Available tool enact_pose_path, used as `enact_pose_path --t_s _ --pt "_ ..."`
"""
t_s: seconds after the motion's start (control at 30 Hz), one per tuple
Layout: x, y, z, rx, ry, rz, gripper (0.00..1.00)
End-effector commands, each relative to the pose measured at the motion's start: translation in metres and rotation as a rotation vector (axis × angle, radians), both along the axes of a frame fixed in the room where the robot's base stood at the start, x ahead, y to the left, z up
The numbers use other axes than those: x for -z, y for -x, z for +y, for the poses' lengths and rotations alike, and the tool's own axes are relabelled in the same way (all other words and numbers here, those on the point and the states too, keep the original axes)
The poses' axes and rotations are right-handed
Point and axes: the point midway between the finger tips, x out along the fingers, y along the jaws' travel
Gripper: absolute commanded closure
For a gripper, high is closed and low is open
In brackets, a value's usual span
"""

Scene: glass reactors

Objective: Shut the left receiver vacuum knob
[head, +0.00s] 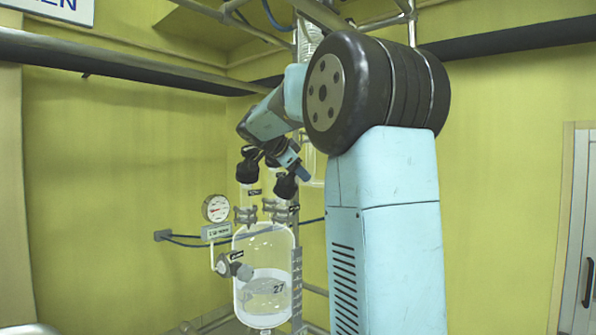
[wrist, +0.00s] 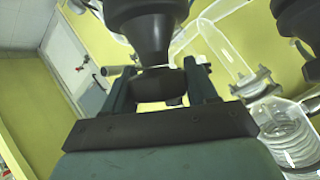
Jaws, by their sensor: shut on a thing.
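In the wrist view my gripper (wrist: 160,78) is shut on a black knob (wrist: 152,30) with a flared, funnel-like body; its narrow neck sits between the two fingers. A second black knob (wrist: 298,22) is at the upper right, apart from the fingers. In the head view my gripper (head: 272,158) is by two black knobs, one at the left (head: 247,168) and one lower right (head: 285,186), above the glass receiver (head: 262,255). I cannot tell from the head view which one is held, and the fingertips are mostly hidden. No marking on the held knob is readable.
The receiver holds some clear liquid and has metal clamps (head: 246,215) on top. A round gauge (head: 216,208) with a small labelled box (head: 217,231) stands at its left, above a side valve (head: 232,268). Pipes run overhead. A door (head: 575,230) is far right.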

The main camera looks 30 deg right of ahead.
Motion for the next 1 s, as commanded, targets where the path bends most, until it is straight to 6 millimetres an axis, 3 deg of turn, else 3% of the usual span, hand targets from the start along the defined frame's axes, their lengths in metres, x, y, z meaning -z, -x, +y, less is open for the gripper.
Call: enact_pose_path --t_s 0.27,0.3,0.5,0.8,1.0 --pt "-0.001 0.001 -0.001 0.002 0.001 -0.001 0.73" --pt "-0.001 0.000 -0.001 0.002 0.001 -0.001 0.41" --pt "0.000 0.000 -0.001 0.001 0.001 -0.001 0.22" --pt "-0.002 0.001 0.002 0.000 0.001 -0.001 0.22" --pt "-0.015 0.008 0.020 -0.002 0.002 -0.003 0.22"
